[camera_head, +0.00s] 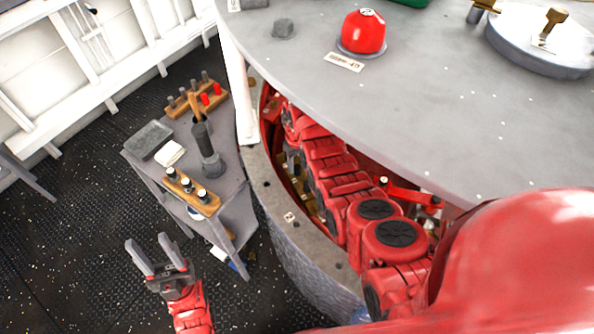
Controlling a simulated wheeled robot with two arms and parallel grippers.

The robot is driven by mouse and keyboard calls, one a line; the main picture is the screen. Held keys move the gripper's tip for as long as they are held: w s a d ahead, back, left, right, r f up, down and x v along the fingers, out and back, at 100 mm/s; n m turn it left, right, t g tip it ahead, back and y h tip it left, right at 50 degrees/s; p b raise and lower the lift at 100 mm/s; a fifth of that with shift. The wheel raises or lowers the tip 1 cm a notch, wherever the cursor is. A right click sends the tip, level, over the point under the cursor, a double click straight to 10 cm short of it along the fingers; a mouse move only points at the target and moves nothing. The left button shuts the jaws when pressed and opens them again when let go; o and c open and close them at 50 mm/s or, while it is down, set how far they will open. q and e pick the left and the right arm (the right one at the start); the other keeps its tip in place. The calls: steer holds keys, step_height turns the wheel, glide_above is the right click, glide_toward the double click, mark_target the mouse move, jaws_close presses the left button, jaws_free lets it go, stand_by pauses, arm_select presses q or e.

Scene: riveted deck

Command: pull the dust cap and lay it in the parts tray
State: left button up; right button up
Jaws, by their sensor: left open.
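A red domed cap (362,32), which looks like the dust cap, sits on a grey round base on the riveted deck at the top of the head view. A small lettered plate (343,62) lies in front of it. A dark grey, flat rectangular piece (148,139) on the small side table may be the parts tray; I cannot tell for sure. My left gripper (148,243) is open and empty, over the dark floor at the lower left, apart from the table and far from the cap. My right gripper is not in view.
The grey side table (231,185) holds wooden racks (192,192) with pegs, a dark upright tool (207,150) and a white block (169,153). The grey deck (440,110) has a curved edge. A round lid (540,45) with a brass handle lies at top right. White railings stand left.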

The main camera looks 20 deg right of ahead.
mark_target(297, 166)
jaws_close()
steer(key=shift+r, duration=0.2)
steer(key=shift+r+p, duration=1.05)
steer(key=shift+r, duration=0.8)
